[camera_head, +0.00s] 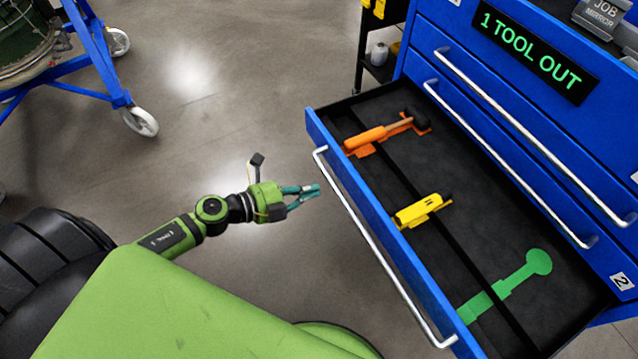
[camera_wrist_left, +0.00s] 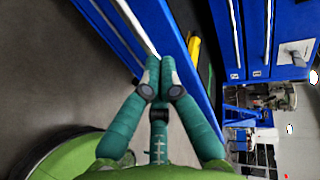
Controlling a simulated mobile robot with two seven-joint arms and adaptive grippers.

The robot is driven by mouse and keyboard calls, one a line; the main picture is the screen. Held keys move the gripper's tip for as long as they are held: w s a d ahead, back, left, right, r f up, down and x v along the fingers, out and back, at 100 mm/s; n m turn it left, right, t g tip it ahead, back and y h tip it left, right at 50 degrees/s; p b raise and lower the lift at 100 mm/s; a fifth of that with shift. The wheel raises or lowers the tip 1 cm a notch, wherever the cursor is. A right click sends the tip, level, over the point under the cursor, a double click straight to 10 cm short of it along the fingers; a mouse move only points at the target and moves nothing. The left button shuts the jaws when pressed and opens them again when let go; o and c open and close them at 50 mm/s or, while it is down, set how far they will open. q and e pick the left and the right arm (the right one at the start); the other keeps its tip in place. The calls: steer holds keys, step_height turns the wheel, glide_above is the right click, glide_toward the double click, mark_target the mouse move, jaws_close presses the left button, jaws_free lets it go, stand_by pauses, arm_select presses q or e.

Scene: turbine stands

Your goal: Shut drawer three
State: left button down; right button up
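The open drawer (camera_head: 388,232) juts from the blue cabinet, below a drawer marked 2; its own number does not show. It has a silver bar handle (camera_head: 372,236) along its front. My left gripper (camera_head: 318,189) is just left of the drawer front, near the handle's far end, with its teal fingertips together and nothing seen between them. In the left wrist view, the fingertips (camera_wrist_left: 160,68) meet in front of the blue drawer front, close to the handle (camera_wrist_left: 136,26); whether they touch it is unclear. My right gripper is not in view.
The drawer holds an orange-handled hammer (camera_head: 378,135), a yellow tool (camera_head: 421,210) and an empty green tool-shaped recess (camera_head: 508,285). A sign (camera_head: 532,50) reads "1 TOOL OUT". A blue wheeled stand (camera_head: 100,62) is at upper left. The floor between is clear.

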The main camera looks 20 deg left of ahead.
mark_target(351, 179)
arm_select(q)
steer(key=x, duration=0.8)
steer(key=shift+w+d+f, duration=0.1)
steer(key=shift+w+d, duration=0.05)
steer(key=shift+w, duration=0.05)
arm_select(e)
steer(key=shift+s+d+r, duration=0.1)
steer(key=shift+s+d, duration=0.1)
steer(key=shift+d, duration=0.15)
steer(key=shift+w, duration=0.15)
